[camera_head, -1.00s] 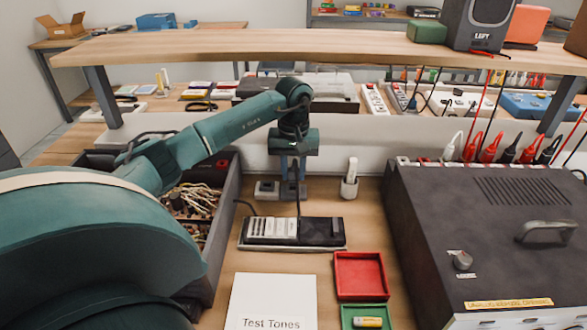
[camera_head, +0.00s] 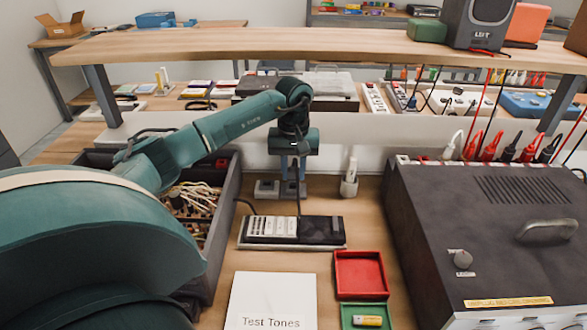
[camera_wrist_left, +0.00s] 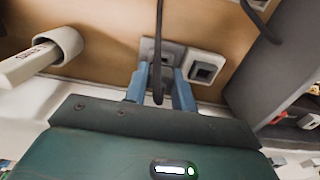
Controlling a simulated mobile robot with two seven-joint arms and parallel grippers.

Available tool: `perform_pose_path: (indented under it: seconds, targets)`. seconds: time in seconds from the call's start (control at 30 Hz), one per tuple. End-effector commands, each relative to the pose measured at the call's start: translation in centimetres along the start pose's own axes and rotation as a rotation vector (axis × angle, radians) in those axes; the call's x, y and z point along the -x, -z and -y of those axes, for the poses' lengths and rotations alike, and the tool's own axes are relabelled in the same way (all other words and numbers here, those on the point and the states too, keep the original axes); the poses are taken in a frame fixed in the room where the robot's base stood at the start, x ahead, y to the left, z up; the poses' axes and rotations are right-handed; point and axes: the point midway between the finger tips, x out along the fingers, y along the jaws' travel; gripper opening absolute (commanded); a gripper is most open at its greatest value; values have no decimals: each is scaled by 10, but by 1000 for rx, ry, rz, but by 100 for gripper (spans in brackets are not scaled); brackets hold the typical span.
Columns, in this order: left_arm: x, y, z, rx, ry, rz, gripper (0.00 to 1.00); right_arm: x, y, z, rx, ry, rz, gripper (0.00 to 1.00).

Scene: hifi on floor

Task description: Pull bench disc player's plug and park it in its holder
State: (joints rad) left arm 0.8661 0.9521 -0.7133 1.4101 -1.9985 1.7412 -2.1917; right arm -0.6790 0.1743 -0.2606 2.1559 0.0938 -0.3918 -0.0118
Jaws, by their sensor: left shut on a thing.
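My left gripper (camera_head: 293,190) points down at the back of the bench, over one of two small square sockets. In the left wrist view its blue fingers (camera_wrist_left: 160,80) are shut on a plug at a grey socket plate (camera_wrist_left: 172,50); the plug is mostly hidden by the dark cable (camera_wrist_left: 158,45) and the fingers. I cannot tell whether the plug is still fully seated. The cable runs to a flat black unit with pale keys (camera_head: 293,230), perhaps the disc player. The second socket (camera_head: 267,189), empty, also shows in the wrist view (camera_wrist_left: 204,69). My right gripper is not in view.
A small round cup (camera_head: 349,188) with a white labelled stick stands right of the sockets. A dark bin of cables (camera_head: 228,215) lies left; a large dark cabinet (camera_head: 480,230) stands right. A red tray (camera_head: 360,274), a green tray and a white booklet (camera_head: 270,300) lie in front. A shelf spans above.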

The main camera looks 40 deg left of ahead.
Motion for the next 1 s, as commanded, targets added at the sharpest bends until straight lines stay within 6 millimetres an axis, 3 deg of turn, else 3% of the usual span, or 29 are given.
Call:
perform_pose_path:
  seconds: [1.0]
  targets:
    - [-13, 0, 0, 1, 0, 0, 6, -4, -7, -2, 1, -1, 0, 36]
